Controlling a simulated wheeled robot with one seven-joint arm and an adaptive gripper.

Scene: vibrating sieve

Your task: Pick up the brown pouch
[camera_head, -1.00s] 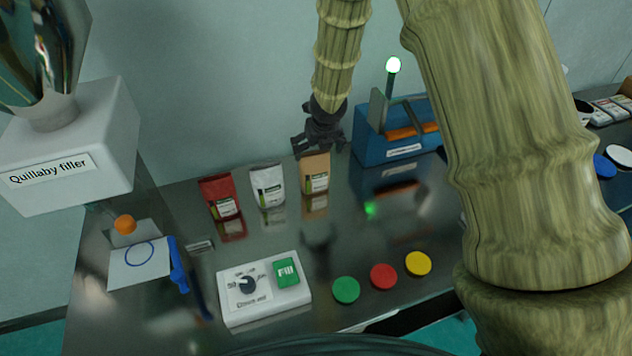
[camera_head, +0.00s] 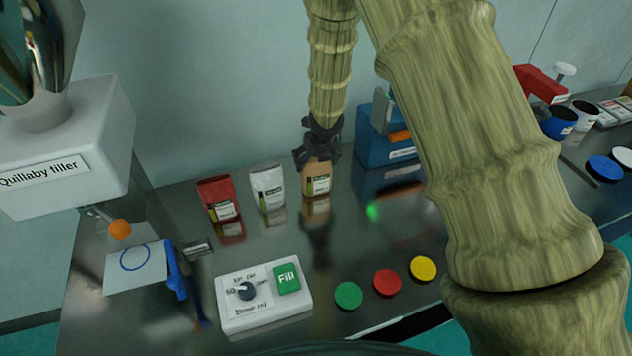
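The brown pouch (camera_head: 317,183) stands upright on the metal table, at the right end of a row of three pouches. My gripper (camera_head: 316,160) is above it, pointing down, with its dark fingers around the pouch's top edge. The top of the pouch is partly hidden by the fingers. I cannot tell whether the fingers press on it.
A white pouch (camera_head: 268,189) and a red pouch (camera_head: 218,200) stand to the left. A blue sealing device (camera_head: 378,150) stands close on the right. A control box (camera_head: 262,294) and green, red (camera_head: 387,282) and yellow discs lie in front. The wall is close behind.

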